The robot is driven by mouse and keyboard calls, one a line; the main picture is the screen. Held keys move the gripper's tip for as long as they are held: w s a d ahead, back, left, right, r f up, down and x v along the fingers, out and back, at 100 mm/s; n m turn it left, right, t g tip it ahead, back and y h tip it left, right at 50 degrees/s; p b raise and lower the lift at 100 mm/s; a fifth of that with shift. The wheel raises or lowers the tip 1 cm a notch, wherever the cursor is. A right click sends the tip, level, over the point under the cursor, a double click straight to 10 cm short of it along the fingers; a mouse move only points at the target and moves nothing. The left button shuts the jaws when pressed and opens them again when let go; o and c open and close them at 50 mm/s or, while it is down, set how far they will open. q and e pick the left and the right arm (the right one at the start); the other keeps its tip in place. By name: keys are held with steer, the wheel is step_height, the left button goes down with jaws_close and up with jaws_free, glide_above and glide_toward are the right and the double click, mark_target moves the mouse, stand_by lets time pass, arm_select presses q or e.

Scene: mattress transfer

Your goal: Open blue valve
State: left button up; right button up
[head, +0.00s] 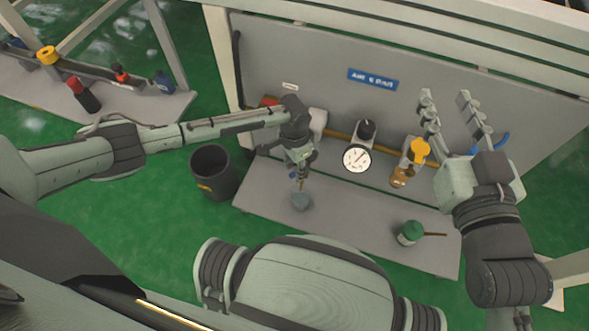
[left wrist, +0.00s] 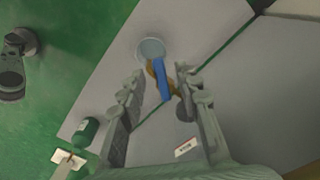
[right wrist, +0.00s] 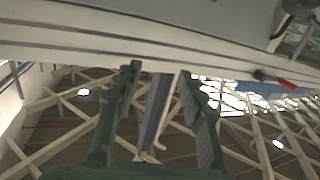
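The blue valve handle (left wrist: 163,90) shows in the left wrist view as a narrow blue lever beside a brass-coloured part. It lies between the spread fingers of my left gripper (left wrist: 159,76), with a visible gap to at least the left finger. In the head view, my left gripper (head: 301,164) points down in front of the panel, and only a small blue bit of the handle (head: 293,177) shows beside it. My right gripper (head: 450,108) is raised at the panel's right side, open and empty. The right wrist view shows its fingers apart (right wrist: 158,72).
A round gauge (head: 357,158) and a yellow-handled valve (head: 420,152) are right of my left gripper. A green-topped item (head: 410,233) sits on the bench ledge (head: 350,222). A black bin (head: 213,170) stands left. Bottles are on the far-left table (head: 130,112).

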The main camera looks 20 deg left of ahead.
arm_select(q)
steer(key=shift+f, duration=0.35)
arm_select(e)
steer(key=shift+a+r+t, duration=0.25)
steer(key=shift+r+t, duration=0.05)
steer(key=shift+r, duration=0.25)
arm_select(q)
jaws_close()
